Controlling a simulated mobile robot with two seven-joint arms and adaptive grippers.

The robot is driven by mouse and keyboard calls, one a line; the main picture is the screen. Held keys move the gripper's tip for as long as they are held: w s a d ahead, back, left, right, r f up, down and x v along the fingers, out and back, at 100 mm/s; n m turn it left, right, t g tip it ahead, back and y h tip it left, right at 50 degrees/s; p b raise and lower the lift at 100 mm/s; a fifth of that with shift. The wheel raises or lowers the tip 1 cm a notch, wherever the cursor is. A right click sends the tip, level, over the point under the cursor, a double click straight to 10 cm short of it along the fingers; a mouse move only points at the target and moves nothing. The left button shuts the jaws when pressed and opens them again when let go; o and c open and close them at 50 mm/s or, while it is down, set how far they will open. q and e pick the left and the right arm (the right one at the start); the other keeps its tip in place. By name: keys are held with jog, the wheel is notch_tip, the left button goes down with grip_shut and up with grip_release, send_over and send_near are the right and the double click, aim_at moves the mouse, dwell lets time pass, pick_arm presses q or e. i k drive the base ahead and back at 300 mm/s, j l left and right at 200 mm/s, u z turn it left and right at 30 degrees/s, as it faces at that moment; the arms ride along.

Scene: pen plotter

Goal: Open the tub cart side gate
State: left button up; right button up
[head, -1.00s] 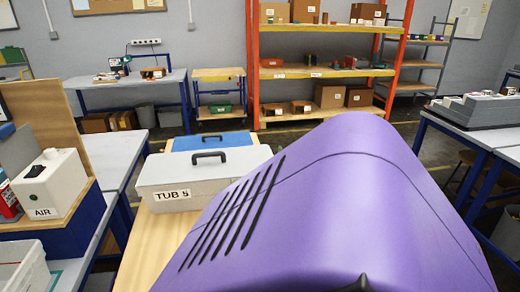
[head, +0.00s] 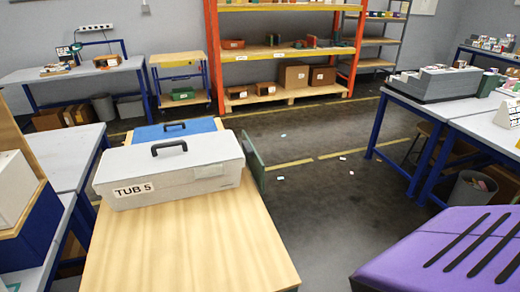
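The tub cart has a light wooden top (head: 190,245). A pale grey lidded tub (head: 215,178) with a black handle and a "TUB 5" label sits on it, and a blue tub (head: 146,134) is behind. A thin dark green panel (head: 254,162), which looks like the side gate, stands upright at the cart's right side beside the grey tub. I see it nearly edge-on and cannot tell whether it is latched or swung out. Its lower part is partly hidden by the cart top. Neither gripper is in view.
Open grey floor (head: 315,225) lies right of the cart. Blue-legged workbenches (head: 470,118) stand on the right, with a bin (head: 470,190) under one. Another bench (head: 72,155) is close on the left. An orange-framed shelf (head: 285,52) stands at the back.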

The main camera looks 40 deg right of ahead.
aim_at(256, 166)
jog(key=z, duration=1.05)
jog(key=i+l, duration=0.1)
jog(key=l, duration=0.6)
jog(key=i+z, duration=0.05)
